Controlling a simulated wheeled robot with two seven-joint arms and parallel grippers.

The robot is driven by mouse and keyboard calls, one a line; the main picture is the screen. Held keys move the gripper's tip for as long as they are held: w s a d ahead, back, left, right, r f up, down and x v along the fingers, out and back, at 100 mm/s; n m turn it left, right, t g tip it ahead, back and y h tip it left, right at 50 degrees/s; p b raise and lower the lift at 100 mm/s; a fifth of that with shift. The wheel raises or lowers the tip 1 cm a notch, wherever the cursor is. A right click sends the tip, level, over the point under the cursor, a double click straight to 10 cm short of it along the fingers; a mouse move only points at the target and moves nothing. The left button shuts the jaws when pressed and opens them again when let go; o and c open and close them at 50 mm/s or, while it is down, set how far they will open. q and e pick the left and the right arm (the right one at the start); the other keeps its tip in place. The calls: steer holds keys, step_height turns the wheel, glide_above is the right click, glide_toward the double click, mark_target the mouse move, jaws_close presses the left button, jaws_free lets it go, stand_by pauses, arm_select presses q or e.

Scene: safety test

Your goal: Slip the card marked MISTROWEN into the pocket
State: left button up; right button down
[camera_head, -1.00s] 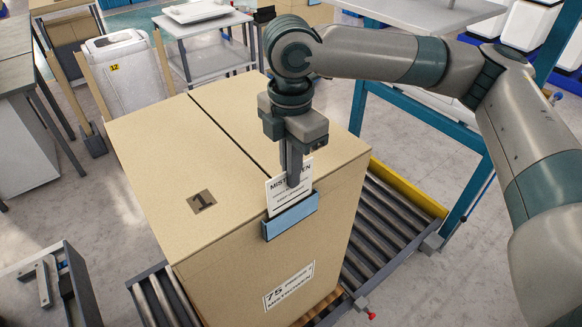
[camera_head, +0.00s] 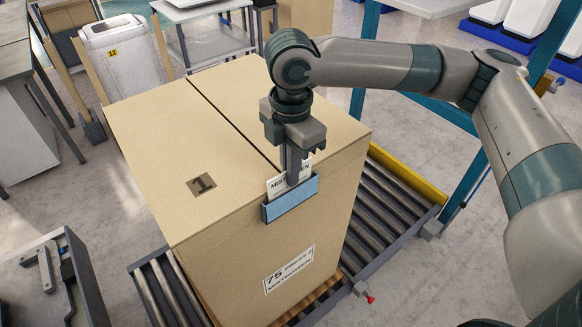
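The white card (camera_head: 275,187) with a partly hidden MISTROWEN heading stands upright with its lower part inside the blue pocket (camera_head: 291,200). The pocket is fixed at the top front edge of a large cardboard box (camera_head: 225,215) marked 1. My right gripper (camera_head: 293,180) points down at the card, its fingers closed together on the card's upper part just above the pocket. The fingers hide the middle of the card. My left gripper is not in view.
The box stands on a roller conveyor (camera_head: 385,215) with a yellow side rail (camera_head: 408,175). A label (camera_head: 289,270) is on the box's front. A grey table with a metal part (camera_head: 46,268) is at lower left. A white bin (camera_head: 122,55) stands behind.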

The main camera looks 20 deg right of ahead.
steer(key=shift+s+f, duration=0.3)
steer(key=shift+f, duration=0.2)
steer(key=c, duration=1.9)
jaws_free()
steer(key=shift+s, duration=0.1)
steer(key=shift+s+d, duration=0.1)
steer(key=shift+s, duration=0.05)
steer(key=shift+c, duration=0.5)
steer(key=shift+r, duration=0.1)
